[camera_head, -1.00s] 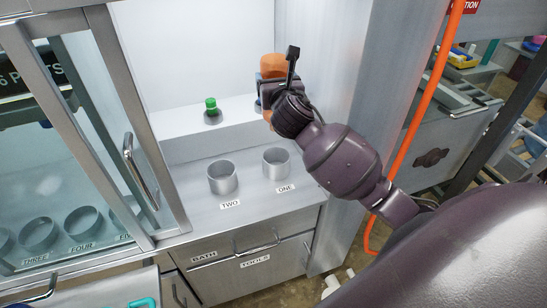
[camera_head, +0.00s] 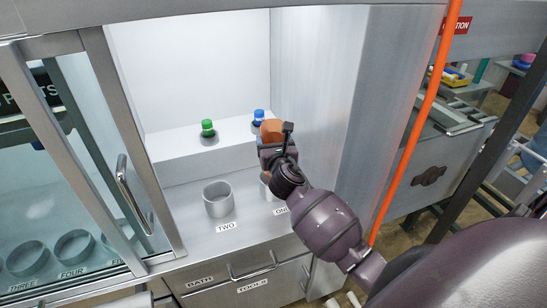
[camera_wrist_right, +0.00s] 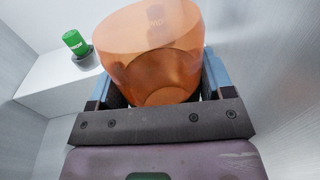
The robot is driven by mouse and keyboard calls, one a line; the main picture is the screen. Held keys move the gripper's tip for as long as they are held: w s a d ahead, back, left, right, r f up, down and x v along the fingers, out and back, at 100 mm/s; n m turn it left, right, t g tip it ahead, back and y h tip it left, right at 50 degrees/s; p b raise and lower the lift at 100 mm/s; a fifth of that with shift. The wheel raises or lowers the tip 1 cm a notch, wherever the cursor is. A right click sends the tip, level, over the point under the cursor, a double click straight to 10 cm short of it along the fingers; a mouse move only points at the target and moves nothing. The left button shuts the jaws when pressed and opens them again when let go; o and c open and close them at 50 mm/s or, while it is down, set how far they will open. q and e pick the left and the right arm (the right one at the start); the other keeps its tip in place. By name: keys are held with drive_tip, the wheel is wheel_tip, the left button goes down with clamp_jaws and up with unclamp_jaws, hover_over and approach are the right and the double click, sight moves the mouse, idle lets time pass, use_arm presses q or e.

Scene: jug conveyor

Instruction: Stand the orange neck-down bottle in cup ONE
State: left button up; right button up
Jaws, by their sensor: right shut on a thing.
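My right gripper (camera_head: 272,150) is shut on the orange bottle (camera_head: 271,130), which shows above the jaws. In the right wrist view, the see-through orange bottle (camera_wrist_right: 155,45) sits between the two blue-sided fingers (camera_wrist_right: 158,88), its wide round end up; its lower end is hidden by the gripper. Cup ONE (camera_head: 264,191) is a grey metal cup, mostly hidden behind my right gripper and wrist. The bottle shows above that cup in the picture; I cannot tell the gap between them. My left gripper is not in view.
Cup TWO (camera_head: 218,205) stands empty left of cup ONE. A green-capped bottle (camera_head: 208,128) and a blue-capped bottle (camera_head: 258,117) stand on the raised white shelf (camera_head: 170,145) behind. The bay's right wall (camera_head: 318,100) is close to my right arm. A glass door (camera_head: 75,180) closes the left side.

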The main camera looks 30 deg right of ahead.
use_arm(q)
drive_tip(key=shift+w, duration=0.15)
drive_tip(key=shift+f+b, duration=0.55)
drive_tip(key=shift+b, duration=0.15)
use_arm(e)
wheel_tip(320, 180, down, 4)
drive_tip(key=shift+f, duration=0.25)
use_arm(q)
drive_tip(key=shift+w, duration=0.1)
use_arm(e)
drive_tip(key=shift+f, duration=0.15)
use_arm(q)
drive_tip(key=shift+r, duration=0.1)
use_arm(e)
drive_tip(key=shift+f, duration=0.2)
drive_tip(key=o, duration=0.9)
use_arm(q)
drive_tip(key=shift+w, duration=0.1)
use_arm(e)
drive_tip(key=shift+r, duration=0.15)
